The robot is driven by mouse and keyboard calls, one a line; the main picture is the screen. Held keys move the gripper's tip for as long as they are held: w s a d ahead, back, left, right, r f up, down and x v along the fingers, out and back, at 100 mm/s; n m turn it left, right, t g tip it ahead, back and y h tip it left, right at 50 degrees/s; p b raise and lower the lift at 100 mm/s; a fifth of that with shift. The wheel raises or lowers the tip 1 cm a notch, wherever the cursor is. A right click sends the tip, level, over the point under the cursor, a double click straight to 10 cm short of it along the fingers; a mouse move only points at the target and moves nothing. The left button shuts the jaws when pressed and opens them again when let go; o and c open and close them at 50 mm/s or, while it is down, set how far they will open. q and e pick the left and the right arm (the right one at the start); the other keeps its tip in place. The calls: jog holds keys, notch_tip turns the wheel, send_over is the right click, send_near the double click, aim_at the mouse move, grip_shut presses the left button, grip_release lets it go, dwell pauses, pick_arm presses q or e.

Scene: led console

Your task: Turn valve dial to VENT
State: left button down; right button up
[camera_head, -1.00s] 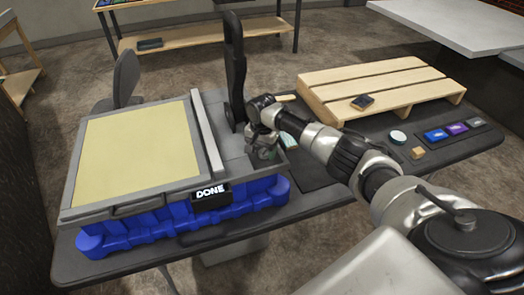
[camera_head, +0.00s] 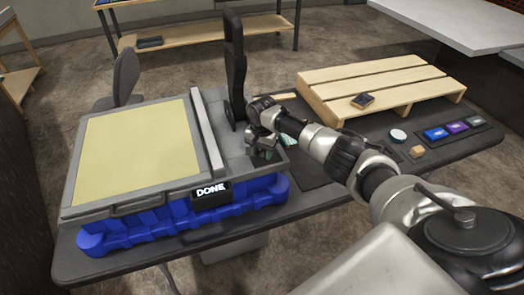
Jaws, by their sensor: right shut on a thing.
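The console (camera_head: 135,150) with a pale yellow top panel and grey frame stands on a blue base (camera_head: 130,232) at the left of the table. A sign reading DONE (camera_head: 211,190) is on its front edge. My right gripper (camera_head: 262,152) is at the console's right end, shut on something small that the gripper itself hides. I cannot make out the valve dial or a VENT mark; the dial may be behind the gripper. A tall black upright part (camera_head: 234,65) stands just behind the gripper. My left gripper is not in view.
A wooden pallet (camera_head: 385,85) with a small dark block (camera_head: 362,100) on it lies at the table's back right. A white round item (camera_head: 398,136), a small wooden cube (camera_head: 417,152) and coloured blocks (camera_head: 436,134) lie at the right. My right arm crosses above the table's right part.

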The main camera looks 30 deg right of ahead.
jog(key=n, duration=0.2)
jog(key=n+p, duration=0.1)
jog(key=shift+s+d+r+n, duration=0.1)
jog(key=shift+s+d+n, duration=0.1)
jog(key=shift+n, duration=0.2)
jog(key=n+p, duration=0.1)
jog(key=n, duration=0.3)
jog(key=shift+s+d, duration=0.1)
jog(key=shift+d, duration=0.1)
jog(key=n, duration=0.5)
jog(key=shift+d, duration=0.3)
jog(key=n, duration=0.3)
jog(key=n+b, duration=0.1)
jog(key=shift+d+n, duration=0.3)
jog(key=shift+n, duration=0.1)
jog(key=o, duration=0.9)
